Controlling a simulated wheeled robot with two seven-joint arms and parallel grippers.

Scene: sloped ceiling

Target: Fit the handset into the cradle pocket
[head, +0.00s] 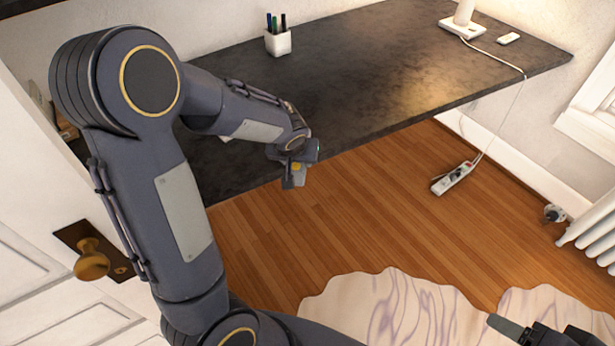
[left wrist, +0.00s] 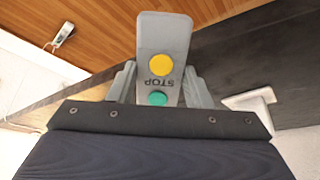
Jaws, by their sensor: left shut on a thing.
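The handset (left wrist: 165,35) is a flat grey block with a yellow button, a green button and the word STOP. In the left wrist view it stands between the two grey fingers of my left gripper (left wrist: 161,88), which is shut on it. In the head view the handset (head: 300,175) and left gripper (head: 292,172) are by the desk's front edge. I cannot make out the cradle or its pocket in either view. My right gripper (head: 535,333) shows only in part at the lower right of the head view; its opening is unclear.
A dark desk (head: 370,75) carries a white pen cup (head: 278,42), a white lamp base (head: 462,27) and a small white item (head: 508,38). A power strip (head: 453,178) lies on the wooden floor. A pale rug (head: 390,310) and a radiator (head: 598,225) are nearer right.

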